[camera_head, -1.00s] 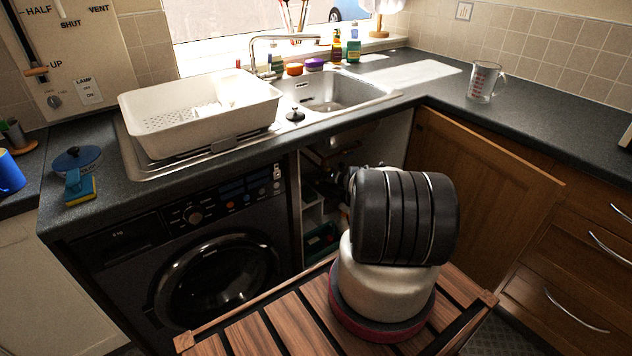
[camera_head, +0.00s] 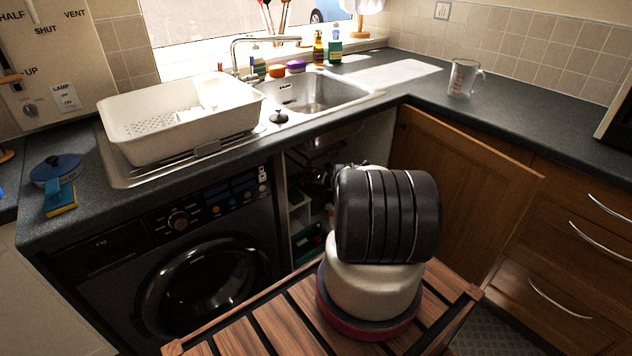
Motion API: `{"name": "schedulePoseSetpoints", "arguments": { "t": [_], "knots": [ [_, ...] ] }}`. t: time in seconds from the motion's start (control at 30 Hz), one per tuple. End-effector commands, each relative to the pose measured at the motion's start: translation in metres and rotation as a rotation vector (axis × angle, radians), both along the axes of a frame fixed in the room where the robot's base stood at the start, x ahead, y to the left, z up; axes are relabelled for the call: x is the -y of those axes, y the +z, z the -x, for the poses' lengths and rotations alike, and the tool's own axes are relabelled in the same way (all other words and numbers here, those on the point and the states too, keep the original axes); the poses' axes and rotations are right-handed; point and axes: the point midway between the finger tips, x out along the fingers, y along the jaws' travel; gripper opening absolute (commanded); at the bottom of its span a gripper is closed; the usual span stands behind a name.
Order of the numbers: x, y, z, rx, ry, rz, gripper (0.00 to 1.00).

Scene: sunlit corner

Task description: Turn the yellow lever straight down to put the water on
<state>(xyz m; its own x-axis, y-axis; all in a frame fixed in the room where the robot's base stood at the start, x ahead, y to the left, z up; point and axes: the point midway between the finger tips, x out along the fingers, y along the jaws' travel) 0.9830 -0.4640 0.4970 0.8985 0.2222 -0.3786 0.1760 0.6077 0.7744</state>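I cannot make out a yellow lever in this view. The open cupboard under the sink (camera_head: 300,170) is dark inside, with pipes and small shapes that are hard to tell apart. My arm stands in front of the cupboard and covers much of its opening. My gripper cannot be made out; dark parts show just left of my arm at the cupboard opening, too unclear to read as fingers.
The open wooden cupboard door (camera_head: 455,185) stands to the right of my arm. A dark washing machine (camera_head: 115,290) is to the left. Above are the worktop (camera_head: 540,130), sink (camera_head: 315,92), white dish rack (camera_head: 135,112) and measuring jug (camera_head: 463,78). A switch panel (camera_head: 80,65) is far left.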

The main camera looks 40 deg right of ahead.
Motion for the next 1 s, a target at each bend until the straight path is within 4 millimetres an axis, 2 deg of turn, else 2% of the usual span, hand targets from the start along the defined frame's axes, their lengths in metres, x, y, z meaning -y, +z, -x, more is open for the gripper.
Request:
{"name": "schedulePoseSetpoints", "arguments": {
  "t": [0.33, 0.7, 0.83, 1.0],
  "knots": [
    [0.007, 0.014, 0.026, -0.001, -0.003, -0.001, 0.31],
    [0.023, 0.04, 0.09, 0.0, -0.003, 0.001, 0.31],
    [0.025, 0.044, 0.101, 0.001, -0.003, 0.003, 0.31],
    [0.025, 0.046, 0.105, 0.001, -0.001, 0.003, 0.31]
  ]
}}
